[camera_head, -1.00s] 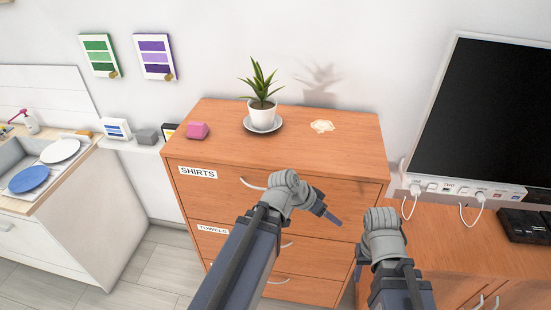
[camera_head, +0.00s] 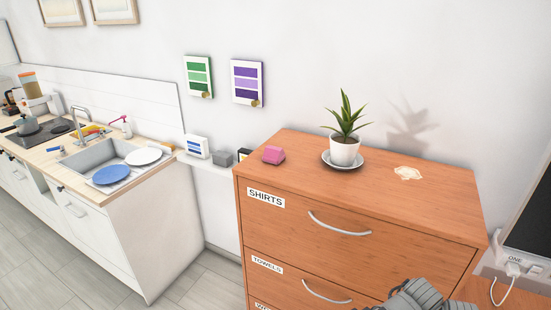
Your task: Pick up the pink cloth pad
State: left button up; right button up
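The pink cloth pad (camera_head: 273,155) looks like a small pink block. It sits on the wooden dresser top (camera_head: 300,178), near the left back corner and left of the potted plant. A grey part of one of my arms (camera_head: 415,296) shows at the bottom edge, in front of the dresser and well away from the pad. No fingertips are visible there, and I cannot tell which arm it is. Nothing touches the pad.
A potted plant (camera_head: 345,150) on a saucer and a cream patch (camera_head: 408,173) are on the dresser top. A grey block (camera_head: 222,158) and a white box (camera_head: 195,146) stand on a ledge to the left. A kitchen counter with a sink (camera_head: 100,158) is farther left.

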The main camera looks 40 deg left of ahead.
aim_at(272, 154)
jog(key=i, duration=0.45)
jog(key=u, duration=1.65)
